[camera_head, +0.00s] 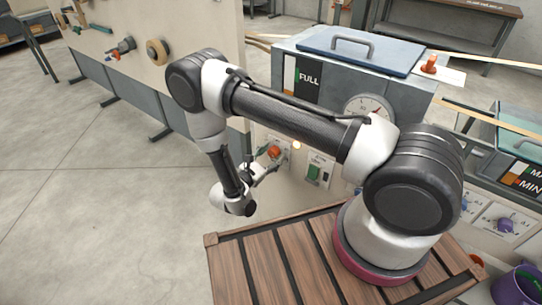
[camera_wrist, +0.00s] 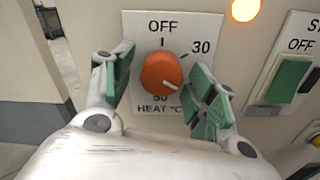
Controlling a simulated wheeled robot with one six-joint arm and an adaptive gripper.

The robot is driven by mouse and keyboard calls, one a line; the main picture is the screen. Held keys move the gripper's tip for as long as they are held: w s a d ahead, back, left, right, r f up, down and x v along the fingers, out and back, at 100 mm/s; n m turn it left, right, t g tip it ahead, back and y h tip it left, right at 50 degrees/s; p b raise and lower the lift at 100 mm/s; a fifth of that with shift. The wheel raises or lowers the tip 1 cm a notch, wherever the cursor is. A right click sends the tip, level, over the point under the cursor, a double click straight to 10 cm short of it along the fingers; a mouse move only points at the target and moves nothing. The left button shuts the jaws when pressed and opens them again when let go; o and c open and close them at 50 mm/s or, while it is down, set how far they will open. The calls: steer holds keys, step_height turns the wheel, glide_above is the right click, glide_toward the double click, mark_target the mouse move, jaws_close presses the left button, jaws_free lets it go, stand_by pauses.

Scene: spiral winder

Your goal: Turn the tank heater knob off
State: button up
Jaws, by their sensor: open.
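The tank heater knob (camera_wrist: 161,74) is a round orange knob on a white plate (camera_wrist: 138,27) marked OFF at the top, 30 at upper right and HEAT °C below. Its pointer does not face OFF; it seems to face the lower right, but I cannot tell exactly. In the head view the knob (camera_head: 274,151) sits on the machine's front panel. My gripper (camera_wrist: 160,77) is open, with one green-padded finger on each side of the knob. I cannot tell whether either finger touches it. In the head view my gripper (camera_head: 262,170) is small and close to the panel.
An amber light (camera_wrist: 245,9) glows above and right of the knob. A green switch (camera_wrist: 287,80) on its own plate is to the right, near my right finger. A tank (camera_head: 340,75) with a blue lid and a dial gauge (camera_head: 367,108) stands above the panel.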

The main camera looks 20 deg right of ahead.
steer(key=c, duration=1)
steer(key=shift+c, duration=0.2)
steer(key=shift+n, duration=0.3)
steer(key=n, duration=0.4)
steer(key=shift+s, duration=0.1)
steer(key=n, duration=0.5)
steer(key=shift+s+d+n, duration=0.1)
steer(key=shift+n, duration=0.3)
steer(key=n, duration=1.3)
steer(key=shift+r+n, duration=0.15)
steer(key=shift+n, duration=0.15)
steer(key=shift+s, duration=0.1)
